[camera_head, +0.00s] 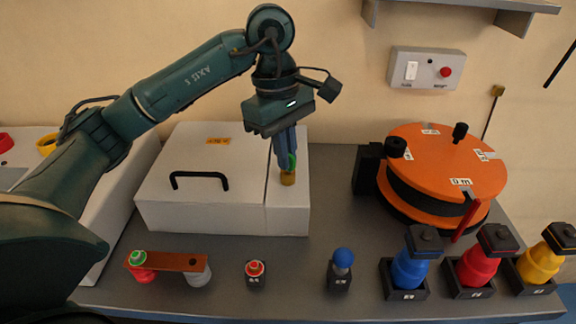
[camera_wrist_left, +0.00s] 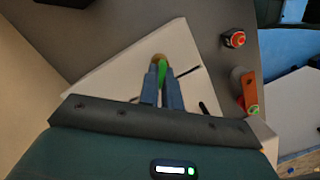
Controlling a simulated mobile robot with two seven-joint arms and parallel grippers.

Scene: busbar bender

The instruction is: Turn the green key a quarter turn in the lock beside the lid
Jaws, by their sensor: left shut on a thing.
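The green key (camera_head: 291,161) stands in a brass lock (camera_head: 287,178) on the narrow strip to the right of the white box's lid (camera_head: 205,180), which has a black handle. My left gripper (camera_head: 286,160) points down from above and is shut on the green key. The left wrist view shows the key (camera_wrist_left: 162,70) between the two blue fingers (camera_wrist_left: 162,78), with the brass lock (camera_wrist_left: 159,57) at their tips. The fingers cover much of the key, so its exact angle is hard to tell. My right gripper is not in view.
An orange round bender (camera_head: 440,165) stands at the right of the grey table. Along the front are a copper bar (camera_head: 168,261) on posts, a red button (camera_head: 255,268), a blue-knobbed lever (camera_head: 342,262) and blue (camera_head: 409,268), red and yellow pieces. A switch panel (camera_head: 427,68) is on the wall.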

